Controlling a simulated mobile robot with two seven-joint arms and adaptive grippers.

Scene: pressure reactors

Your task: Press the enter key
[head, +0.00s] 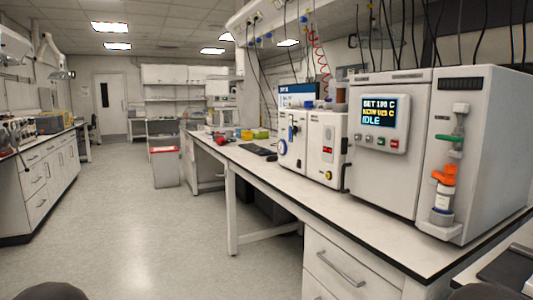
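A large light-grey reactor cabinet (388,190) stands on the right bench. Its control panel (380,124) has a lit screen (379,111) with "SET", "NOW" and "IDLE" lines; the figures are hard to read. A row of small keys (381,142) sits below the screen, including green and red ones. Their labels are too small to read, so I cannot tell which is enter. A dark keyboard-like object (258,149) lies farther back on the bench. Neither gripper shows; only dark rounded parts, likely mine, show at the bottom edge.
The white bench (282,181) runs from right foreground to the back. A smaller white instrument (318,148) stands left of the cabinet. An orange-capped bottle (442,202) sits in the cabinet's right-hand holder. Cables hang above. The floor (130,235) between the benches is clear.

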